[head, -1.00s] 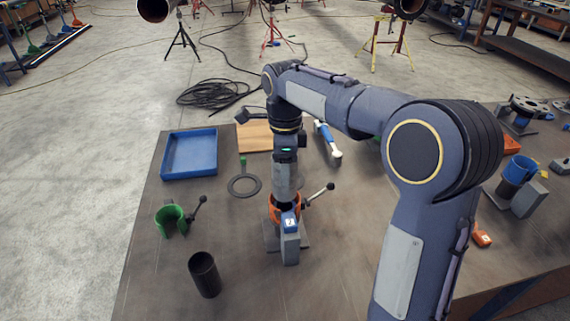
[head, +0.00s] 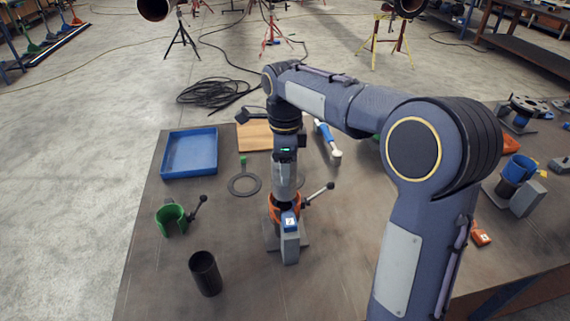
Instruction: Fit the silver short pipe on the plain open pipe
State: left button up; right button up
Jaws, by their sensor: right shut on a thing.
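My right gripper (head: 286,168) points straight down over the table and is shut on the silver short pipe (head: 285,186). The silver pipe is upright, with its lower end at the orange clamp (head: 274,212). The plain open pipe in the clamp is mostly hidden, so I cannot tell whether the two pipes touch. A separate dark open pipe (head: 206,274) stands upright at the front left. My left gripper is out of view.
A green clamp (head: 170,217), a dark flat ring (head: 244,186) and a blue tray (head: 190,154) are on the table's left. A wooden board (head: 254,137) and a blue-and-white tool (head: 328,139) lie behind. A blue clamp (head: 519,168) stands at the right. The front middle is clear.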

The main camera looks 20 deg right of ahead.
jog(key=shift+f+b, duration=0.85)
jog(key=shift+f, duration=0.8)
jog(key=shift+f, duration=0.15)
jog(key=shift+f, duration=0.3)
jog(key=o, duration=1.3)
jog(key=shift+r, duration=0.1)
